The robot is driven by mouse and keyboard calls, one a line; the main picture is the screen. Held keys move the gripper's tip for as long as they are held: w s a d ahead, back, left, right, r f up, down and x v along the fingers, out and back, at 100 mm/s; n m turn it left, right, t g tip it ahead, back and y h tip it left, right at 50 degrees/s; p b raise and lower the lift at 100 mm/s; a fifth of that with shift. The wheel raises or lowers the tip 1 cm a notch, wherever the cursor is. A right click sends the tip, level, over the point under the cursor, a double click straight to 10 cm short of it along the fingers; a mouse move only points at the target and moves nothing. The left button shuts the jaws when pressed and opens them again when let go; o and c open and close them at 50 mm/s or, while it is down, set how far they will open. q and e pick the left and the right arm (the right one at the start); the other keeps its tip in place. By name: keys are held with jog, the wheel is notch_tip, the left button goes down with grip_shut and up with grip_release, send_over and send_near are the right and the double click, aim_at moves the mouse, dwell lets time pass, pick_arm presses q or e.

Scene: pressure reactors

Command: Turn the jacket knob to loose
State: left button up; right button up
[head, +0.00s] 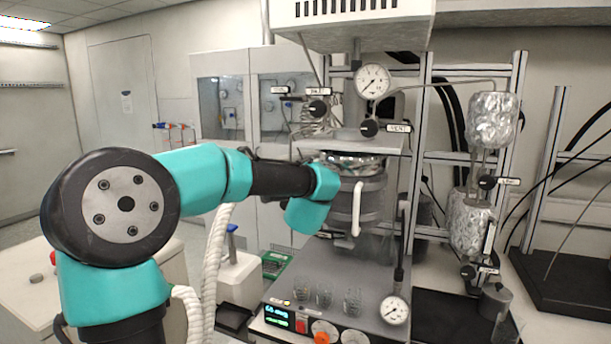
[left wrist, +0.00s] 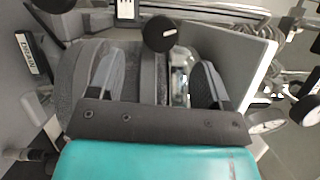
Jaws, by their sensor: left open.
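In the left wrist view, a black round knob (left wrist: 159,33) with a white pointer mark lies ahead of my left gripper (left wrist: 159,68), whose two fingers are spread apart and empty. The knob shows between and beyond the fingertips, with no visible contact. A small label beside it is too small to read, so I cannot confirm it is the jacket knob. In the head view, my left arm (head: 283,182) reaches to the grey banded reactor vessel (head: 372,205); its wrist covers the gripper and this knob. My right gripper is not in view.
A drain label (left wrist: 29,52) is at the left of the wrist view. Above the vessel are a pressure gauge (head: 371,81), the vent knob (head: 369,128) and another black knob (head: 317,108). Foil-wrapped cylinders (head: 491,121) stand to the right. A lower gauge (head: 394,310) is in front.

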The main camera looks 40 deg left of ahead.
pick_arm(q)
jog(key=x, duration=0.8)
jog(key=shift+c, duration=0.5)
jog(key=c, duration=0.8)
